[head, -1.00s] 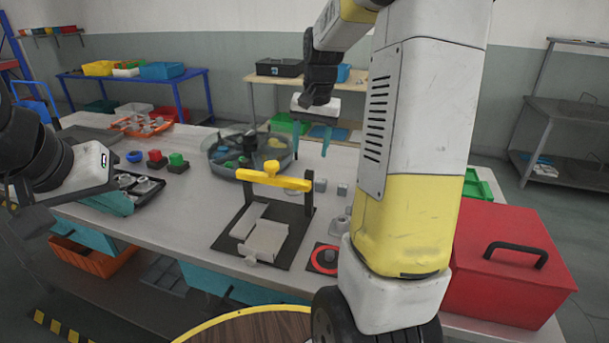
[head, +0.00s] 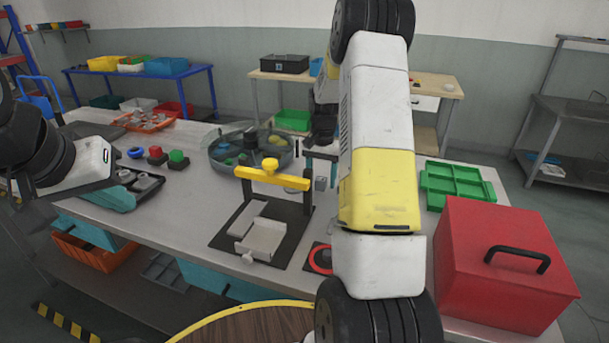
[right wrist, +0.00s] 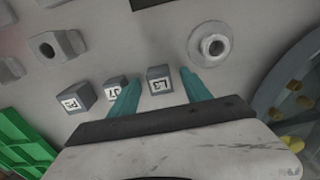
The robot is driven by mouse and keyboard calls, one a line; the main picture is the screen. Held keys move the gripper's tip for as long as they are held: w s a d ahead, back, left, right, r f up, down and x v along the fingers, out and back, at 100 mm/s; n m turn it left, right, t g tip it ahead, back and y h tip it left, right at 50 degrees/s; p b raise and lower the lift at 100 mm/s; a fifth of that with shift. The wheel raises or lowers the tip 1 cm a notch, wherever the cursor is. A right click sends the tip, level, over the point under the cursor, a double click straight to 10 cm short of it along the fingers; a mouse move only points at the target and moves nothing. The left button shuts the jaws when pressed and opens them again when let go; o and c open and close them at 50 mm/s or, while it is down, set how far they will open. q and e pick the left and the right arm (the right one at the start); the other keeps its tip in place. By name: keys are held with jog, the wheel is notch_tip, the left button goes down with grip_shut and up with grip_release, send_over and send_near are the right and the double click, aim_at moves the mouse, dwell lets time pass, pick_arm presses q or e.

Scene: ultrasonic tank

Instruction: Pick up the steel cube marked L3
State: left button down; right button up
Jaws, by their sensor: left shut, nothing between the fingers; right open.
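The steel cube marked L3 (right wrist: 159,80) stands on the table in the right wrist view, label readable. My right gripper (right wrist: 164,78) is open, its teal fingers on either side of the cube in the picture; I cannot tell how far above it they are. Another cube, which seems marked J7 (right wrist: 113,88), is partly behind the left-hand finger. A third marked cube (right wrist: 76,98) lies further left. My left gripper (head: 112,198) is shut and empty near the black tray.
A round flanged part (right wrist: 211,44) stands close to the right-hand finger. A hex-shaped steel part (right wrist: 57,46) is upper left. The yellow-barred stand (head: 272,178), round tank (head: 230,165), green tray (head: 457,187) and red box (head: 500,265) surround the work area.

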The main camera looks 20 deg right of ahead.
jog(key=shift+f, duration=0.4)
jog(key=shift+c, duration=0.3)
grip_shut()
jog(key=shift+r, duration=0.2)
